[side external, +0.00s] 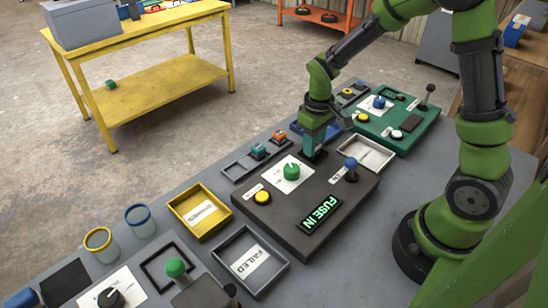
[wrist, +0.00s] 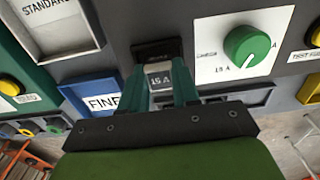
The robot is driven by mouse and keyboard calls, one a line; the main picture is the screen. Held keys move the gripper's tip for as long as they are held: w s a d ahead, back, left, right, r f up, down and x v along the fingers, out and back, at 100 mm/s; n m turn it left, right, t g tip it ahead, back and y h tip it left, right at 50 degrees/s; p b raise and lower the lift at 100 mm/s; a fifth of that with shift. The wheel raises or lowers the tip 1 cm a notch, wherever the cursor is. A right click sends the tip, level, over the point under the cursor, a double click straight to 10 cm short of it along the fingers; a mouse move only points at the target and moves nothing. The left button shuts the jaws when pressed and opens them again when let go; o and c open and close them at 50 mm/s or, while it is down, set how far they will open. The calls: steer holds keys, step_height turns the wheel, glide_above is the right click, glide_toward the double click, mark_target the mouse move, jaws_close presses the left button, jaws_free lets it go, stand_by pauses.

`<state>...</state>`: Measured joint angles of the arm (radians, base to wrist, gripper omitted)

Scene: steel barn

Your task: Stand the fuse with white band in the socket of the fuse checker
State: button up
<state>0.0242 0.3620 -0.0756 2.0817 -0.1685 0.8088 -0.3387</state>
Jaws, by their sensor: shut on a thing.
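The fuse checker (side external: 300,225) is a dark box with a green dial (side external: 290,171), a yellow button (side external: 262,197), a blue-knobbed lever (side external: 350,163) and a lit display (side external: 321,214) reading "FUSE IN". My gripper (side external: 313,152) is low over its far edge, pointing down at the socket. The dark socket (wrist: 155,50) shows right beside the fuse. The fuse's lower end is hidden, so I cannot tell its seating from this view.
A rack (side external: 236,168) with orange and teal pieces lies left of my gripper. A blue "FINE" tray (wrist: 92,95) is close by. A pale tray (side external: 393,162), green box (side external: 410,128), yellow tray (side external: 181,209) and grey "FAILED" tray (side external: 222,258) surround the checker.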

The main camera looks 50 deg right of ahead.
steer(key=o, duration=1)
step_height(320, 180, up, 12)
steer(key=s+a+r+m+t, duration=0.1)
steer(key=s+a+r+t, duration=0.1)
steer(key=s, duration=0.2)
steer(key=s+a+r+m+t+y, duration=0.1)
steer(key=s+a+r+t, duration=0.1)
steer(key=s+r, duration=0.1)
steer(key=s+a+r+m+t+y, duration=0.1)
steer(key=s+a+r+m+t, duration=0.1)
steer(key=s, duration=0.3)
steer(key=shift+a+r+t, duration=0.25)
steer(key=shift+r+t, duration=0.1)
steer(key=shift+t, duration=0.25)
